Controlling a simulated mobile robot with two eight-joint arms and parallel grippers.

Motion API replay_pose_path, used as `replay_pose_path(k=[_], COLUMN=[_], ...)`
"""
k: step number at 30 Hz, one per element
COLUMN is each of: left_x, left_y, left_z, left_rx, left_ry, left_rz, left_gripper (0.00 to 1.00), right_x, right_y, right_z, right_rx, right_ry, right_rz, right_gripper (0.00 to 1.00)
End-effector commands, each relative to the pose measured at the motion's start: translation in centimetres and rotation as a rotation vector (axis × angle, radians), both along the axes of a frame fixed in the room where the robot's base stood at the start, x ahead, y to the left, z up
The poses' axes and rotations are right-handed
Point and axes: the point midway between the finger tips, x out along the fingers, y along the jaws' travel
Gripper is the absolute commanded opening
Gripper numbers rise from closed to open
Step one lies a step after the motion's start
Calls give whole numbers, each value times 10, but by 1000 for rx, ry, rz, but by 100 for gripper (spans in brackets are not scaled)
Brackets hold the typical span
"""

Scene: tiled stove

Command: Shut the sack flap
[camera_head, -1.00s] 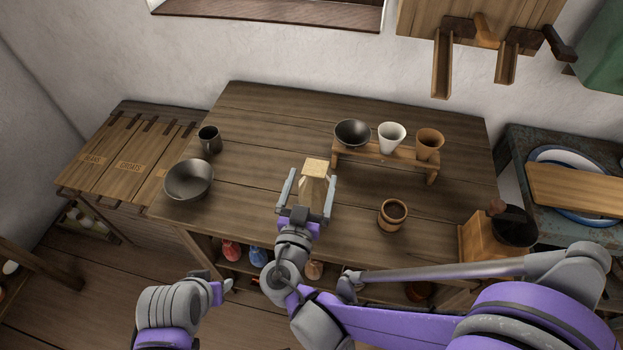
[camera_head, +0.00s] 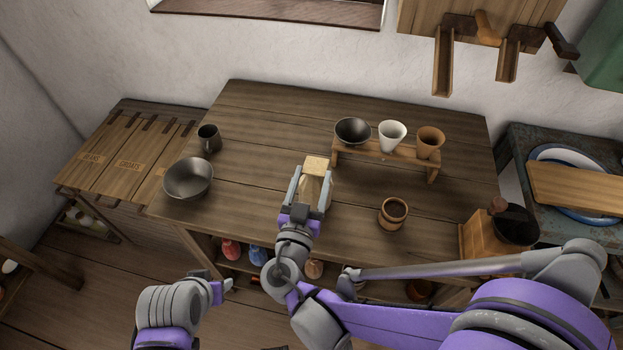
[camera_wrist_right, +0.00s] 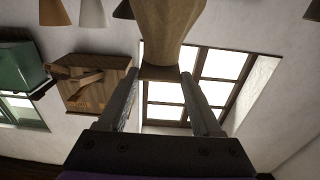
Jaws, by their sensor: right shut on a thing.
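The tan sack (camera_head: 314,186), with a paler flat top (camera_head: 316,163), stands near the middle of the table. It also shows in the right wrist view (camera_wrist_right: 165,28) at the top centre. My right gripper (camera_head: 311,190) has its fingers along both sides of the sack and is shut on it. The fingers and wrist hide the sack's lower part. I cannot make out how the flap lies. My left gripper (camera_head: 222,290) is low in the head view, in front of the table and away from the sack; its jaws are too unclear to judge.
A dark bowl (camera_head: 188,179) and dark mug (camera_head: 209,138) stand left on the table (camera_head: 260,115). A wooden cup (camera_head: 393,213) stands right of the sack. A small rack (camera_head: 385,157) behind holds a bowl and two cups. A wooden grinder-like box (camera_head: 482,237) sits at the right edge.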

Motion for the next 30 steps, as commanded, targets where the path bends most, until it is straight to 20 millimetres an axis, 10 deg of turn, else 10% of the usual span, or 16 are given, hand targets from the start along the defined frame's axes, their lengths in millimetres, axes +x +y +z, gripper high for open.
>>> replay_pose_path(k=[9,21,22,26,30], left_x=[-5,-5,-4,-4,-5], left_y=[0,0,0,0,0], left_z=[-45,-46,-46,-46,-46], left_rx=[0,0,0,0,0], left_ry=[14,15,15,15,15], left_rz=[0,0,0,0,0], left_gripper=[50,50,50,50,50], right_x=[0,0,0,0,0], right_y=[0,0,0,0,0], right_z=[-18,-15,-15,-15,-15], right_rx=[-49,-54,-54,-55,-55], right_ry=[-149,-173,-173,-174,-175], right_rz=[-1,1,1,1,0], right_gripper=[11,10,71,95,98])
